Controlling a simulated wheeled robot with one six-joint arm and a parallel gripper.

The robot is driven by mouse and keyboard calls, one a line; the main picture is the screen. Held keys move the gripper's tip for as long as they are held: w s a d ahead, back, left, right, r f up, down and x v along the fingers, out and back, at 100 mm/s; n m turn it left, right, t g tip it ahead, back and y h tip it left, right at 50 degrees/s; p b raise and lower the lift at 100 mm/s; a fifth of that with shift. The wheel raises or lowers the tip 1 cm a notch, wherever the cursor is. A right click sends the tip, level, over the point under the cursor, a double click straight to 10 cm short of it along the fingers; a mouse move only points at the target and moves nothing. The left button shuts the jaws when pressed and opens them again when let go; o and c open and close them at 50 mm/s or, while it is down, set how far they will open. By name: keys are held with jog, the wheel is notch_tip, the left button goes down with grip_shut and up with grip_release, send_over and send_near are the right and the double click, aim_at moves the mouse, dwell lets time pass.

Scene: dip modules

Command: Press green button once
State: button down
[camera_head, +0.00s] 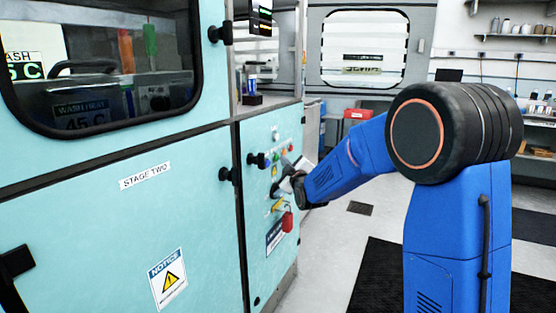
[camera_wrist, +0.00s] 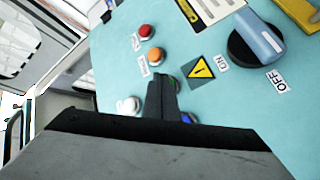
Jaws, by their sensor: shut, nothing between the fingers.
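The panel (camera_head: 262,140) is a light teal cabinet front with small coloured buttons, seen at centre in the head view. In the wrist view, the green button (camera_wrist: 179,84) shows only as a sliver beside my dark gripper fingers, which hide most of it. My gripper (camera_wrist: 161,78) is shut and empty, with its tips over the panel close to the green button. I cannot tell whether they touch it. In the head view my gripper (camera_head: 283,184) reaches the panel from the right.
Around the fingers are a red button (camera_wrist: 146,32), an orange button (camera_wrist: 155,55), a white button (camera_wrist: 130,105) and a blue button (camera_wrist: 188,118). A rotary switch (camera_wrist: 258,38) marked ON and OFF is at the right. A red padlock (camera_head: 287,221) hangs lower on the panel.

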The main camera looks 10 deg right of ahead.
jog(key=shift+s+d, duration=0.35)
jog(key=shift+d, duration=0.1)
jog(key=shift+d, duration=0.15)
jog(key=s+d, duration=0.1)
jog(key=d, duration=0.1)
jog(key=s+d, duration=0.1)
jog(key=s, duration=0.1)
jog(key=shift+d, duration=0.4)
dwell(0.5)
